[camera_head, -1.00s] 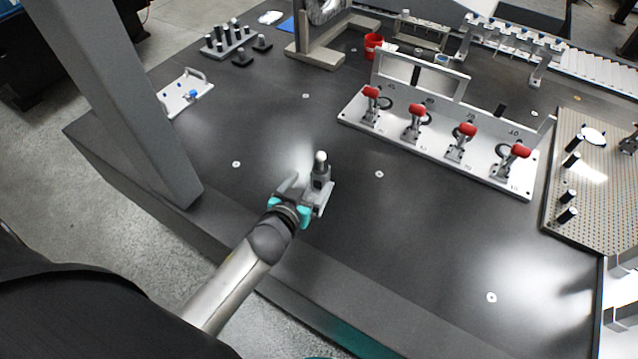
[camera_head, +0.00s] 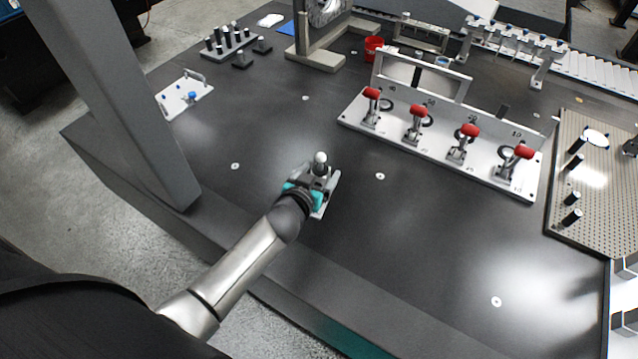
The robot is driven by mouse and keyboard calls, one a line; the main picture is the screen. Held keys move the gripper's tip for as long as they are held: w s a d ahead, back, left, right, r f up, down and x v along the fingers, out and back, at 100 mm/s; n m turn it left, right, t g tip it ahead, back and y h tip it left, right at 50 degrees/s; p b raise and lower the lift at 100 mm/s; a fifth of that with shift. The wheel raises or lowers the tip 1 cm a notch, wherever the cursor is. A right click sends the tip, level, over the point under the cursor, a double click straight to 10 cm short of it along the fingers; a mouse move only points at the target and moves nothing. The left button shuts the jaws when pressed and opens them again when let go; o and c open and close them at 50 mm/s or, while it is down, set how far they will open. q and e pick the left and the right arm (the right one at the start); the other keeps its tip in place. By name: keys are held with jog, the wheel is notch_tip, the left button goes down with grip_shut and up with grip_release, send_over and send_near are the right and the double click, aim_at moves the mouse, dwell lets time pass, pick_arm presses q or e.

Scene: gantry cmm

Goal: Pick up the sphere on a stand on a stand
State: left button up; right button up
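The sphere on a stand (camera_head: 320,158) is a small light ball on a grey stand, upright on the dark table near its front left part. My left gripper (camera_head: 321,176), with teal parts at its base, reaches in from the lower left. Its fingers are spread, one on each side of the stand below the ball. The lower part of the stand is partly hidden by the gripper, and I cannot tell whether a finger touches it. My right gripper is not in view.
A grey column (camera_head: 125,110) rises left of my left arm. A white plate with red-handled clamps (camera_head: 440,150) stands to the right. A perforated board with black posts (camera_head: 598,190) lies at far right. The table (camera_head: 400,250) is clear around the stand.

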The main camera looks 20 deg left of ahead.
pick_arm(q)
grip_shut()
dwell(0.4)
jog(key=shift+r, duration=0.1)
dwell(0.4)
